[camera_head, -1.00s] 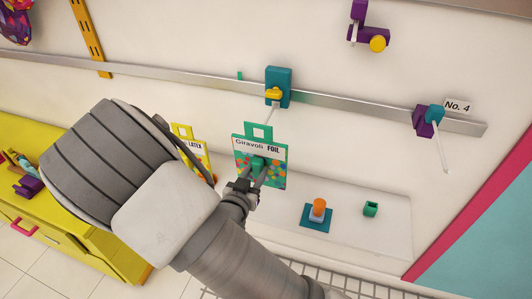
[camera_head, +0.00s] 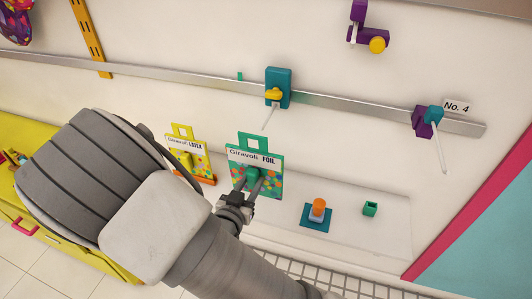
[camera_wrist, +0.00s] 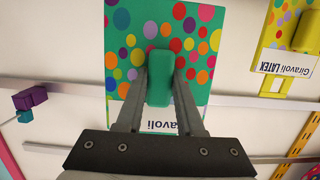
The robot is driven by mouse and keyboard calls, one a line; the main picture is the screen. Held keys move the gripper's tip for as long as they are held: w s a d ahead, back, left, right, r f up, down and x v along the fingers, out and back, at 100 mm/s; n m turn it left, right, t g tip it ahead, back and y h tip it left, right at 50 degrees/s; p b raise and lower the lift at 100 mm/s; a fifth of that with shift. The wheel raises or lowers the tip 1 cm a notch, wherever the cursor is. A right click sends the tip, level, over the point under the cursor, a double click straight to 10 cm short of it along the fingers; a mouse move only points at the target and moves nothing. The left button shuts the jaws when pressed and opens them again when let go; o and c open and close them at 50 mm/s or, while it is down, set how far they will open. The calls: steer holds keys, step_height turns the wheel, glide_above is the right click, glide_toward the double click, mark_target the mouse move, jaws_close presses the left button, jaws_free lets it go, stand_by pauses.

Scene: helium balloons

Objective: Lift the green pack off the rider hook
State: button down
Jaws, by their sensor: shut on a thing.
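The green pack (camera_head: 268,182), labelled "Giravoli FOIL" and covered in coloured dots, hangs from my gripper (camera_head: 253,184). My gripper is shut on the green block on the pack's front. The wrist view also shows the pack (camera_wrist: 195,85), with its green block between the two fingers (camera_wrist: 159,85). The rider hook (camera_head: 276,92) is a teal block on the metal rail with a yellow knob and a thin pale prong. The prong is bare. The pack's loop handle stands below and left of the prong's tip, apart from it in the picture.
A yellow "LATEX" pack (camera_head: 190,150) is close left of the green pack. A second hook (camera_head: 428,120) by the "No. 4" tag (camera_head: 457,106) has a bare prong. A teal base with an orange-topped piece (camera_head: 317,212) and a small green cup (camera_head: 370,208) sit lower right.

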mark_target(252, 185)
steer(key=shift+f+v, duration=0.2)
steer(key=shift+v, duration=0.85)
steer(key=shift+f+v, duration=0.2)
steer(key=shift+v, duration=0.85)
steer(key=shift+s, duration=0.1)
